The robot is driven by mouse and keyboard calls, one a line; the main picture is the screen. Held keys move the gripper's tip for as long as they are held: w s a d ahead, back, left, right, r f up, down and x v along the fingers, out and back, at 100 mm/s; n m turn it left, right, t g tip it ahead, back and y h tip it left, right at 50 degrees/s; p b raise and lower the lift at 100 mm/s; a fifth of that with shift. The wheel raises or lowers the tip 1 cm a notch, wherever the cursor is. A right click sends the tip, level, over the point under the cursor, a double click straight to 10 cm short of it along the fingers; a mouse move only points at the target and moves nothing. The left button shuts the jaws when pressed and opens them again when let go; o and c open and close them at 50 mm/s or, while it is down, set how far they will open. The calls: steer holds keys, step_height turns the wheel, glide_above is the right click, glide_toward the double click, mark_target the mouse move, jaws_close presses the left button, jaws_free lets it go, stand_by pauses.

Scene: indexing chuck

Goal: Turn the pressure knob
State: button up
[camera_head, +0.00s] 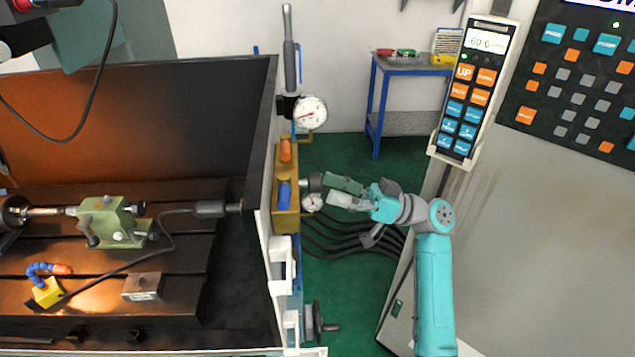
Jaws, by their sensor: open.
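The pressure knob (313,182) is a dark round knob on the right side of a brass-coloured valve block (285,215) at the machine's edge. A small round gauge (312,202) sits just below the knob. My gripper (337,191) is open, coming from the right, with its fingers pointing left at the knob. The fingertips are close to the knob; I cannot tell whether they touch it. The block carries an orange part (285,150) and a blue part (283,193).
A larger white gauge (311,112) stands above the block. Black hoses (345,245) run below my gripper. A control pendant (474,90) hangs at upper right on the grey cabinet (560,220). A blue-legged table (412,66) stands at the back. Green floor shows between.

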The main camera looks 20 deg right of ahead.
mark_target(318, 184)
steer(key=shift+x, duration=2)
steer(key=c, duration=1.1)
